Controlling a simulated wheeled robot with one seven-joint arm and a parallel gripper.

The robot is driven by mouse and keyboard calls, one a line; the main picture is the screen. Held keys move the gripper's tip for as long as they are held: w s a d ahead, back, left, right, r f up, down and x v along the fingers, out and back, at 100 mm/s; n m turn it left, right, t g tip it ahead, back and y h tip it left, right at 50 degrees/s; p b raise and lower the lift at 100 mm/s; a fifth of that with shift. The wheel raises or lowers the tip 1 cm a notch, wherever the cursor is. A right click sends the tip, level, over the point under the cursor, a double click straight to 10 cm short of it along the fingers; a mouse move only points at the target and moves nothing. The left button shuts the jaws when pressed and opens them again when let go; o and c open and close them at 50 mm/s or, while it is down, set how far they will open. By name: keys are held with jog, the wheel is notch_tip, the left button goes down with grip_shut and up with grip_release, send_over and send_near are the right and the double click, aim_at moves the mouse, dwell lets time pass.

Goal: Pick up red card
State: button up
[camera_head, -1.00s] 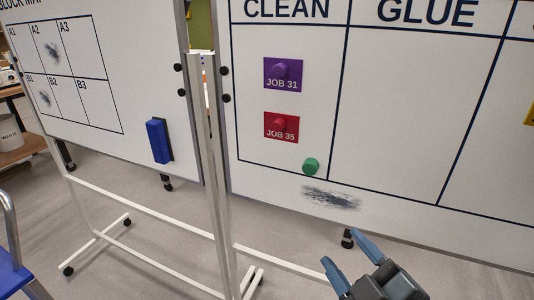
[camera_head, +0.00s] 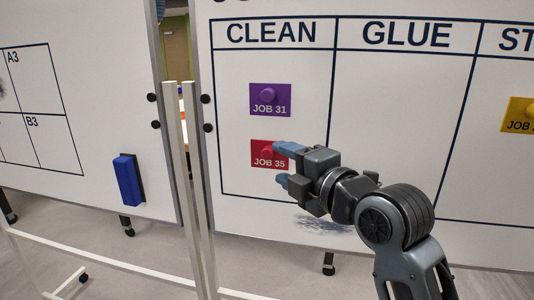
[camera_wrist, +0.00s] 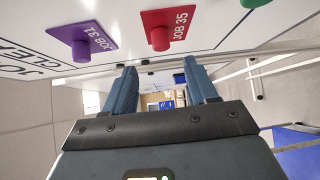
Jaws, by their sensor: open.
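The red card (camera_head: 261,159), marked JOB 35, is on the whiteboard in the CLEAN column, below the purple card. In the head view my gripper's upper finger covers part of its right side. It shows whole in the wrist view (camera_wrist: 180,22), with a round red knob (camera_wrist: 160,39) standing out from it. My gripper (camera_head: 282,165) is open and empty, in front of the board at the card's right edge. In the wrist view the two blue fingers (camera_wrist: 163,88) are spread apart, and the card and knob lie beyond and above them, outside the gap.
A purple card (camera_head: 270,99), JOB 31, is above the red card. A green knob (camera_wrist: 254,3) shows in the wrist view. A yellow card (camera_head: 517,115) is on the right. White stand posts (camera_head: 188,180) and a blue eraser (camera_head: 128,180) are on the left.

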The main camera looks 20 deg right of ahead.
aim_at(267, 155)
jog(key=shift+w+a+f+p, duration=0.15)
jog(key=shift+w+p, duration=0.25)
jog(key=shift+w, duration=0.95)
jog(key=shift+w+a+f+p, duration=0.1)
jog(key=shift+w+f+p, duration=0.2)
jog(key=shift+w, duration=1.05)
jog(key=shift+r, duration=0.1)
grip_shut()
jog(key=shift+s+a+r, duration=0.15)
jog(key=shift+s+r, duration=0.15)
notch_tip(267, 155, up, 6)
jog(key=shift+r+b, duration=0.1)
jog(key=shift+b, duration=0.35)
jog(key=s+a+p, duration=0.7)
jog(key=s+a, duration=0.4)
jog(key=s, duration=0.4)
jog(key=shift+s+a, duration=0.15)
jog(key=shift+s, duration=0.2)
